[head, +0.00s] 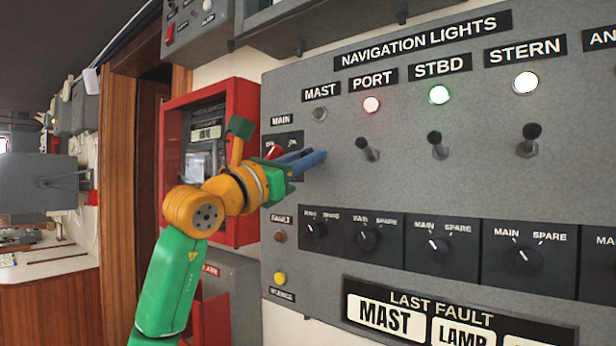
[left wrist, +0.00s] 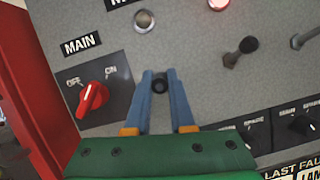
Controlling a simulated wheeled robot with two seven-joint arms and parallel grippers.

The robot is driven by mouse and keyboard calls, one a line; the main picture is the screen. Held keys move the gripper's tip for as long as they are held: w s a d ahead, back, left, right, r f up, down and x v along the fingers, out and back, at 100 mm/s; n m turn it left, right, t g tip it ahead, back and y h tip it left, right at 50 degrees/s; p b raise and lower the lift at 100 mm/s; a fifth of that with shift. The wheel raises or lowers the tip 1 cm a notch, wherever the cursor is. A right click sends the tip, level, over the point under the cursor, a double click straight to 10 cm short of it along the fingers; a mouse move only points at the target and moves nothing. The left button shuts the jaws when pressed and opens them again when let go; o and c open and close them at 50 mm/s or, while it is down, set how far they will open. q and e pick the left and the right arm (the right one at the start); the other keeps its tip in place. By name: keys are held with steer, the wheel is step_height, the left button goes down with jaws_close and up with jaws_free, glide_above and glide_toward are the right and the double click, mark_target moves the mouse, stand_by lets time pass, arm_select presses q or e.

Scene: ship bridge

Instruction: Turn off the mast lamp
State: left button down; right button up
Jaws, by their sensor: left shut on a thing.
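The mast lamp (head: 319,113) under the MAST label looks grey and unlit; it also shows in the left wrist view (left wrist: 144,20). My left gripper (head: 316,157) is at the panel below this lamp. In the left wrist view its blue fingers (left wrist: 160,84) are shut on the dark mast toggle switch (left wrist: 159,80), whose tip shows between the fingertips. In the head view the fingers hide that switch. My right gripper is not in view.
The port toggle (head: 368,150) stands close right of my fingers, below its lit red lamp (head: 371,104). Starboard (head: 439,95) and stern (head: 526,82) lamps are lit. The red main knob (left wrist: 92,97) is left of my fingers. A red cabinet (head: 246,170) stands left of the panel.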

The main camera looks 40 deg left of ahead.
arm_select(q)
steer(key=shift+w+f+t+b, duration=0.1)
steer(key=shift+f+t+b, duration=0.3)
steer(key=shift+t+b, duration=0.7)
steer(key=shift+w+f+t+b, duration=0.1)
steer(key=shift+f+t+b, duration=0.3)
steer(key=shift+t+b, duration=0.7)
steer(key=shift+r+m, duration=0.1)
steer(key=shift+m, duration=0.2)
steer(key=shift+s, duration=0.1)
steer(key=c, duration=0.9)
jaws_free()
steer(key=shift+c, duration=0.2)
steer(key=b+v, duration=0.5)
steer(key=v, duration=0.2)
steer(key=shift+b, duration=0.35)
